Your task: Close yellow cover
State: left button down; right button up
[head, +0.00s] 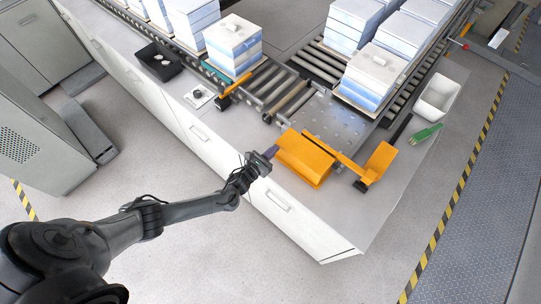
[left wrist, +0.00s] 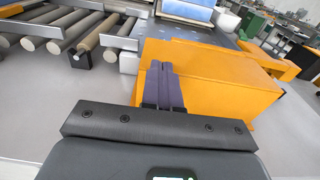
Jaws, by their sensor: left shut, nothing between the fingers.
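The yellow cover (head: 303,158), orange-yellow in the picture, is a folded box-like plate at the front edge of the worktop, beside the metal ball plate. Its lower part hangs toward the cabinet front. It fills the middle and right of the left wrist view (left wrist: 225,75). My left gripper (head: 270,152) is at the cover's left side, its purple fingers pressed together and empty. In the left wrist view the fingers (left wrist: 165,78) overlap the cover's near left part; I cannot tell whether they touch it. My right gripper is not in view.
An orange arm with an upright plate (head: 379,163) stands right of the cover. Roller conveyors carry stacked white-blue boxes (head: 233,45) behind. A white bin (head: 437,97), green items (head: 426,134) and a black tray (head: 158,63) sit on the worktop. Open floor lies in front of the cabinets.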

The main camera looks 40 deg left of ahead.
pick_arm(q)
jog(key=shift+w+d+r, duration=0.1)
jog(key=shift+w+r, duration=0.15)
jog(key=shift+w, duration=0.8)
